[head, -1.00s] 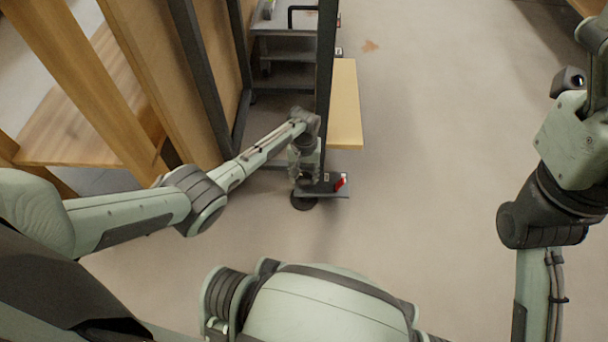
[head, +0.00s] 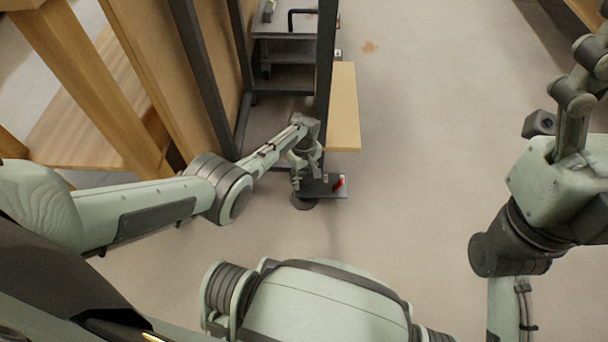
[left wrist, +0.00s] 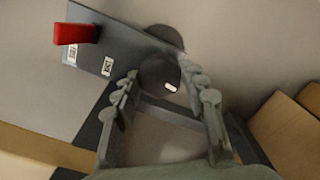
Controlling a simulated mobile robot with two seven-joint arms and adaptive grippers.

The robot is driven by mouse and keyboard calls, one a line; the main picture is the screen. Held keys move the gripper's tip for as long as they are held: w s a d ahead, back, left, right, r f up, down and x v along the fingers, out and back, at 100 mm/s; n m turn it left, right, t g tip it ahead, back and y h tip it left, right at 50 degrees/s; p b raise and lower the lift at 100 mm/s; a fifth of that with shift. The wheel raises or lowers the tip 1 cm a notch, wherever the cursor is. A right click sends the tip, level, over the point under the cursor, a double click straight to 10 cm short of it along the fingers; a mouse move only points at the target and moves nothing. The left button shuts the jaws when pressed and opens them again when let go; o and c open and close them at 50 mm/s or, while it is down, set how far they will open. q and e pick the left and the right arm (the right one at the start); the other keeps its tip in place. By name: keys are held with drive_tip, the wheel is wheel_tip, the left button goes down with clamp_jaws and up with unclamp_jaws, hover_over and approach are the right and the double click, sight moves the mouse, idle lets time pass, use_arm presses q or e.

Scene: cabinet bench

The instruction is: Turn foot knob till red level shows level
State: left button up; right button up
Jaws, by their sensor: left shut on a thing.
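The red level (head: 339,182) is a small red piece on the dark foot plate (head: 331,192) at the base of the cabinet frame. In the left wrist view the red level (left wrist: 75,33) sits at the plate's far left end; I cannot read its position. The foot knob (left wrist: 160,75) is dark and round with a white mark, beside the plate. My left gripper (left wrist: 163,76) is shut on the knob, one finger on each side. In the head view this gripper (head: 302,175) points down over the foot, hiding the knob. A dark round foot pad (head: 303,203) rests on the floor. My right gripper is out of view.
A dark frame post (head: 326,80) and a yellow board (head: 343,110) stand close beyond my left gripper. A wooden panel (head: 180,70) is to the left. A grey step or cart (head: 285,50) is behind.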

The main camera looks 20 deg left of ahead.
sight(304, 179)
use_arm(q)
drive_tip(key=shift+n, duration=0.9)
drive_tip(key=o, duration=1.2)
drive_tip(key=shift+c, duration=0.2)
wheel_tip(304, 179, up, 12)
